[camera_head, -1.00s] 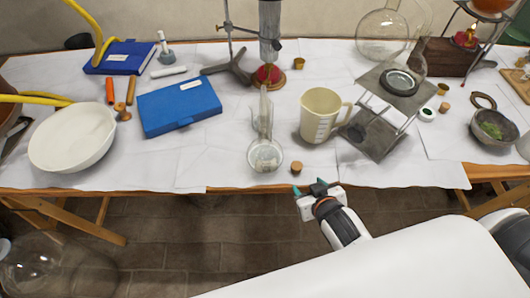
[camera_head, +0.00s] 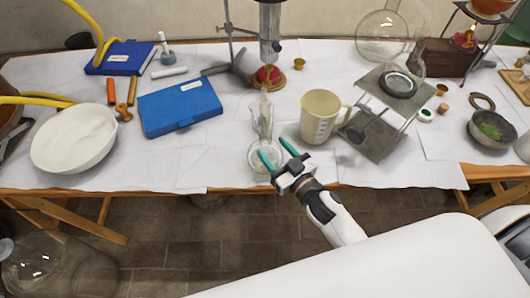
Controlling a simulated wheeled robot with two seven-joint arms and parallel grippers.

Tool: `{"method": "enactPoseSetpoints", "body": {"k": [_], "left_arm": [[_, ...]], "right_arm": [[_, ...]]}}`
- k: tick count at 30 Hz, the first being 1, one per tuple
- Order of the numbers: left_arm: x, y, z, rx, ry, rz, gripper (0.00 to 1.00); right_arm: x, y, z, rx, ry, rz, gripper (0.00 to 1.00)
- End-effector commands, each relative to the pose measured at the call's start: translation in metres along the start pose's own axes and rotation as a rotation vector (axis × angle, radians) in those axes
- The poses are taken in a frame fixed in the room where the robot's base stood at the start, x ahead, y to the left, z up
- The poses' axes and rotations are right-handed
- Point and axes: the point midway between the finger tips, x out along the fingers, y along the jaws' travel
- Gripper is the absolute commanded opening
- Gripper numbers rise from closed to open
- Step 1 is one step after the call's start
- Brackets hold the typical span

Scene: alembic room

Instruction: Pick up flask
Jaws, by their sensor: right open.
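A clear glass flask (camera_head: 263,121) with a round base and a narrow upright neck stands near the front edge of the table, left of a beige measuring jug (camera_head: 320,116). My right gripper (camera_head: 278,151) is open, its two teal fingers pointing toward the flask. The left finger overlaps the flask's round base in the picture. The right finger lies between the flask and the jug. I cannot tell whether a finger touches the glass. The gripper hides part of the flask's base. My left gripper is not in view.
A blue case (camera_head: 180,106) and a white bowl (camera_head: 74,138) lie to the left. A metal stand with a shelf (camera_head: 372,133) is right of the jug. A burner (camera_head: 267,76) stands behind the flask. White paper between the case and flask is clear.

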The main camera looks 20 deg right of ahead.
Motion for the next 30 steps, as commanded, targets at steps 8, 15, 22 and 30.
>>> {"method": "enactPoseSetpoints", "body": {"k": [8,15,22,30], "left_arm": [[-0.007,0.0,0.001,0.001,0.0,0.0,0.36],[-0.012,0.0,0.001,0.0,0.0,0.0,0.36],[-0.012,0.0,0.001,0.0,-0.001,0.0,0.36],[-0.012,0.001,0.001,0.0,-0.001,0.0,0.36]], "right_arm": [[0.025,0.002,0.002,0.002,-0.001,-0.001,0.57],[0.058,0.003,-0.001,0.001,0.001,-0.002,0.57],[0.062,0.004,-0.002,0.0,0.002,-0.001,0.57],[0.061,0.004,-0.002,0.0,0.002,-0.001,0.24]]}}
